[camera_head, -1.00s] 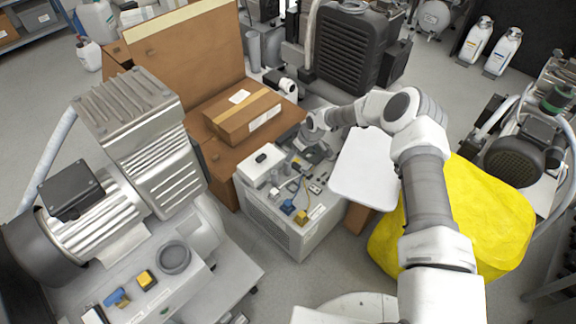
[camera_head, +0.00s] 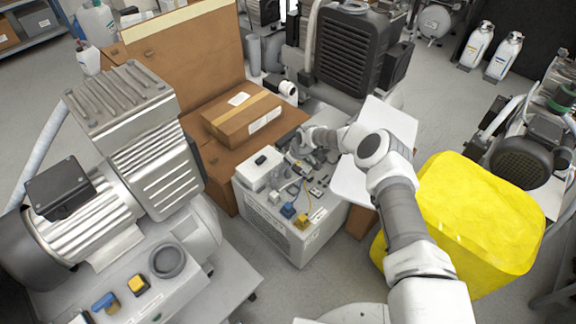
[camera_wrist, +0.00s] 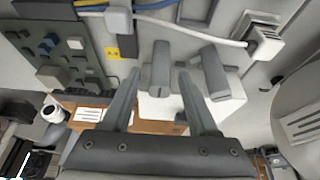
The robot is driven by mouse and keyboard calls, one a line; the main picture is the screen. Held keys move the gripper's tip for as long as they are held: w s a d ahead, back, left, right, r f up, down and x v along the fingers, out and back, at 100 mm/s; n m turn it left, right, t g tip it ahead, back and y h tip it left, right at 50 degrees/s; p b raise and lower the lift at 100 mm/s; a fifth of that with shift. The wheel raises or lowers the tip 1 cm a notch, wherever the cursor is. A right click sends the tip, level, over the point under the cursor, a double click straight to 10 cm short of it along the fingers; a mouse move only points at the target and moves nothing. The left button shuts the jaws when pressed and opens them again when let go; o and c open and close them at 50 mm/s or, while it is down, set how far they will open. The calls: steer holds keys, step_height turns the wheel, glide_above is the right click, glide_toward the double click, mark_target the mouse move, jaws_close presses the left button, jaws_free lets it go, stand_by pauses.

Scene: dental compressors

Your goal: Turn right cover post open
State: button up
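The open electrical box (camera_head: 275,225) stands in the middle of the head view, with small parts on its top. In the wrist view two grey posts show side by side over a white block: a left one (camera_wrist: 160,70) and a right one (camera_wrist: 218,72). I cannot tell which is the right cover post. My gripper (camera_wrist: 158,75) is open. In the wrist view its fingers lie either side of the left-hand post, with gaps; contact is not visible. In the head view my gripper (camera_head: 302,155) is small and partly hidden at the back of the box top.
A cardboard box (camera_head: 240,115) lies behind left of the electrical box. A white panel (camera_head: 375,125) stands right of it, partly behind my arm. A yellow bin (camera_head: 480,215) is at right and a large motor (camera_head: 110,210) at left. A white cable (camera_wrist: 190,32) crosses the wrist view.

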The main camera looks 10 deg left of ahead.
jaws_close()
steer(key=shift+m, duration=0.3)
steer(key=shift+a+r+m+t+h+p, duration=0.1)
steer(key=shift+m+t+h+p, duration=0.35)
steer(key=shift+m, duration=0.55)
steer(key=m+t, duration=0.1)
steer(key=m, duration=0.1)
steer(key=shift+m+h+b, duration=0.25)
steer(key=shift+m+b, duration=0.05)
steer(key=shift+b, duration=0.05)
steer(key=m+h+b, duration=0.1)
steer(key=m+b, duration=0.1)
steer(key=m, duration=0.1)
steer(key=shift+m+t+h+b, duration=0.25)
steer(key=shift+m+h+b, duration=0.3)
steer(key=shift+m, duration=0.75)
